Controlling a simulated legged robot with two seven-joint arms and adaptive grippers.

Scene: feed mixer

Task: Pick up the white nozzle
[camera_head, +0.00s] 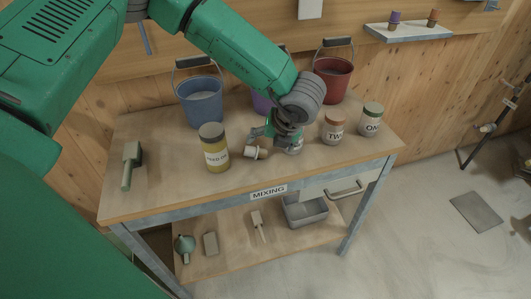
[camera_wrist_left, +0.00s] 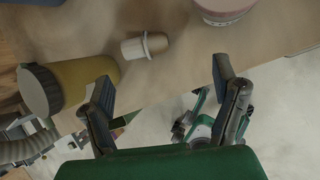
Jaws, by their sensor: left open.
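The white nozzle (camera_head: 251,153) is a small white piece with a tan end, lying on the table right of the yellow oil jar (camera_head: 216,158). In the left wrist view the nozzle (camera_wrist_left: 133,49) lies beyond the fingertips, with its tan end to the right. My left gripper (camera_head: 270,138) is open above the table, close to the nozzle and apart from it. In the left wrist view its two dark fingers (camera_wrist_left: 163,80) are spread wide with nothing between them. My right gripper is not recognisable in either view.
Behind stand a blue bucket (camera_head: 201,103), a partly hidden purple one and a red bucket (camera_head: 333,77). Labelled jars (camera_head: 333,131) (camera_head: 371,122) stand at the right, another partly behind my gripper. A green-handled tool (camera_head: 130,165) lies at the left. The table front is fairly clear.

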